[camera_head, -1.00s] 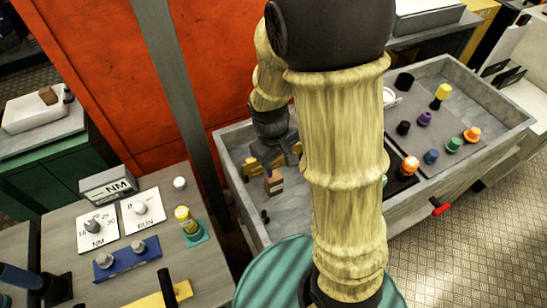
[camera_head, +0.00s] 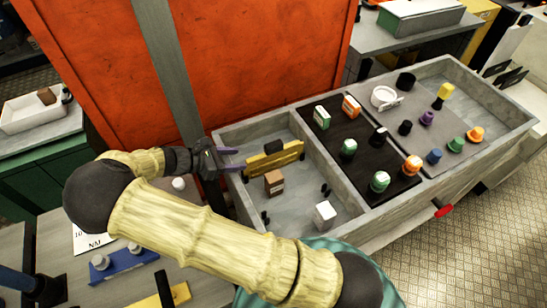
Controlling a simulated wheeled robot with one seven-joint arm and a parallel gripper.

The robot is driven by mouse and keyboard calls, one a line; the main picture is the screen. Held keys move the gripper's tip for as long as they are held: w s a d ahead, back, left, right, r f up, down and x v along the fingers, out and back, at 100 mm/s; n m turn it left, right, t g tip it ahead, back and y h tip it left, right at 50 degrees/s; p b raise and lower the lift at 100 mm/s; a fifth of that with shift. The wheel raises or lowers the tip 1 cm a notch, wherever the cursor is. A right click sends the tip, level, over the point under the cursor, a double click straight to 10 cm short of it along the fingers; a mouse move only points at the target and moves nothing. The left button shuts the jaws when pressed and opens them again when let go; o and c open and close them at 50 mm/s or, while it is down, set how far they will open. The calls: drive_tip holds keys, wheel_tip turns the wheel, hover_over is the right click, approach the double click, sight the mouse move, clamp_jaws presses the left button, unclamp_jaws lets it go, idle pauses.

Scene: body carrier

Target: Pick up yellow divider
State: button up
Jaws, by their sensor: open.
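My gripper (camera_head: 236,159) is open and empty at the bin's left rim, just left of the divider's left end. Its two purplish fingers point right toward the divider. I cannot tell whether they touch it.
A brown box (camera_head: 273,183) and a white cube (camera_head: 324,214) sit in the same compartment. A black mat (camera_head: 345,130) with several coloured pieces lies to the right. An orange panel (camera_head: 230,70) stands behind. A bench with dials is at lower left.

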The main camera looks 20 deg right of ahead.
sight(268, 146)
drive_tip(key=shift+d, duration=0.1)
drive_tip(key=d+p, duration=0.1)
drive_tip(key=d, duration=0.2)
drive_tip(key=w+d+p, duration=0.1)
drive_tip(key=d, duration=0.2)
drive_tip(key=w+d+p, duration=0.1)
drive_tip(key=d, duration=0.2)
drive_tip(key=shift+d, duration=0.15)
drive_tip(key=shift+d+r, duration=0.1)
drive_tip(key=shift+d, duration=0.45)
drive_tip(key=d, duration=0.1)
drive_tip(key=d+p, duration=0.2)
drive_tip(key=shift+w+d+f, duration=0.1)
drive_tip(key=shift+w+f, duration=0.25)
drive_tip(key=shift+f, duration=0.05)
drive_tip(key=shift+w+d+f, duration=0.1)
drive_tip(key=shift+d+f, duration=0.25)
drive_tip(key=shift+f, duration=0.05)
clamp_jaws()
